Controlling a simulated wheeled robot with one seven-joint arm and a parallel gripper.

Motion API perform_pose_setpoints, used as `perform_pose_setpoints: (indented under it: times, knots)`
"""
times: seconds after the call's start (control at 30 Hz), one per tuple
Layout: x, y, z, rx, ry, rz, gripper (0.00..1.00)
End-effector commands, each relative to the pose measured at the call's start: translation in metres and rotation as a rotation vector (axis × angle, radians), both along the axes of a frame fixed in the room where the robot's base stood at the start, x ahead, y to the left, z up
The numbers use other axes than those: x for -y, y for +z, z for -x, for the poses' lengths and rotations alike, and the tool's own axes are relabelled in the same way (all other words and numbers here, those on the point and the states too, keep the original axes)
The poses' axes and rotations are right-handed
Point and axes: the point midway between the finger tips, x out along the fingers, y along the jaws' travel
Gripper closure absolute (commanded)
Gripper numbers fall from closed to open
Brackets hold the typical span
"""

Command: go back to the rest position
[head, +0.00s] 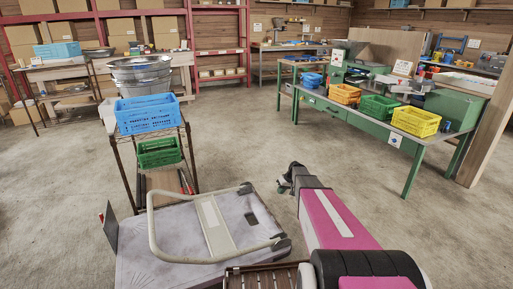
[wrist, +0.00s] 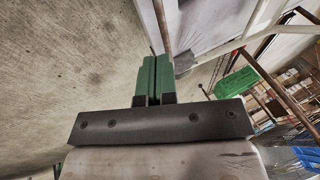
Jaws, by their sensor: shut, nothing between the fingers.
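My gripper (head: 285,184) shows in the head view at the end of my pink and grey arm, over bare floor just right of the flatbed cart. In the wrist view its green fingers (wrist: 153,80) are together with nothing between them. The gripper holds none of the crates and is apart from the green table.
A flatbed cart (head: 130,262) with a bent handle stands in front. Behind it a rack holds a blue crate (head: 146,113) and a green crate (head: 159,152). A green table (head: 345,115) with several crates, including a yellow crate (head: 416,121), stands right. Mid-floor is clear.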

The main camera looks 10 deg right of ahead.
Motion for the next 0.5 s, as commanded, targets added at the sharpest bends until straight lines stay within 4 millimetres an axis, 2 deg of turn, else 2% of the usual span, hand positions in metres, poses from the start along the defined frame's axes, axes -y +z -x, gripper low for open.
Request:
perform_pose_setpoints:
  times: [0.03, 0.2, 0.4, 0.5]
  knots:
    - [-0.013, 0.018, 0.037, -0.018, -0.007, 0.024, 1.0]
    - [-0.044, 0.064, 0.138, -0.096, -0.063, 0.139, 1.0]
    - [-0.064, 0.114, 0.25, -0.154, -0.147, 0.285, 1.0]
    - [-0.067, 0.132, 0.292, -0.167, -0.188, 0.346, 1.0]
